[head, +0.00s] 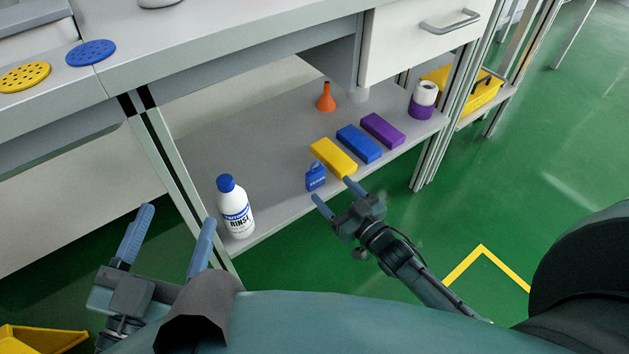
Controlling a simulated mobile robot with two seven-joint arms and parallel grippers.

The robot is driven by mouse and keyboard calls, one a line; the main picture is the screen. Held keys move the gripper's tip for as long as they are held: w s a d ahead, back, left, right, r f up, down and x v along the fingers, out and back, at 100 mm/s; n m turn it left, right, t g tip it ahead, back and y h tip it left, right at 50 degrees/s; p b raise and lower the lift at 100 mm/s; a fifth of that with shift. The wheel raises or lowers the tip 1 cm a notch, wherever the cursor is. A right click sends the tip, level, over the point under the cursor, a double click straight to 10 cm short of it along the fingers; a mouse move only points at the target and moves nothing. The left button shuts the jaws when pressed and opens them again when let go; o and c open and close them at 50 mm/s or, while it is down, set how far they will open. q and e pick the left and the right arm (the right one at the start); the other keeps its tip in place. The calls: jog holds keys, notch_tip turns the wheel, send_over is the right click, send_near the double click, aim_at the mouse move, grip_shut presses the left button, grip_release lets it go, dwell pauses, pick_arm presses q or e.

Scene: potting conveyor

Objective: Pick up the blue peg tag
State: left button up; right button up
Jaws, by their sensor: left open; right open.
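The blue peg tag (316,177) stands near the front edge of the lower grey shelf (240,130). It is a small blue block with a loop on top and a pale label on its face. My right gripper (334,190) is open, with its fingertips just in front of the tag and to its right. The near fingertip looks close to the tag's lower edge; I cannot tell whether they touch. My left gripper (176,218) is open and empty at the lower left, left of the bottle and well away from the tag.
A white rinse bottle (235,208) with a blue cap stands left of the tag. Yellow (334,158), blue (359,144) and purple (383,130) blocks lie behind and to the right. An orange funnel (326,98) stands farther back. The upper worktop and drawer (420,40) overhang the shelf.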

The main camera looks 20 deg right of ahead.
aim_at(318, 177)
jog(key=x, duration=0.2)
jog(key=shift+w+a+b, duration=0.15)
jog(key=shift+w+b, duration=0.15)
jog(key=b+x, duration=0.2)
jog(key=x, duration=0.2)
jog(key=shift+w+a+f, duration=0.15)
jog(key=shift+a, duration=0.05)
jog(key=shift+w+a+b, duration=0.1)
jog(key=shift+w+b, duration=0.15)
jog(key=shift+b, duration=0.05)
pick_arm(q)
jog(key=r+m+h, duration=0.1)
jog(key=w+r+m+t+h, duration=0.1)
jog(key=r, duration=0.1)
jog(key=shift+w+a+r+h, duration=0.1)
jog(key=shift+a+r+h, duration=0.05)
jog(key=shift+r+h, duration=0.15)
pick_arm(e)
jog(key=shift+c, duration=0.2)
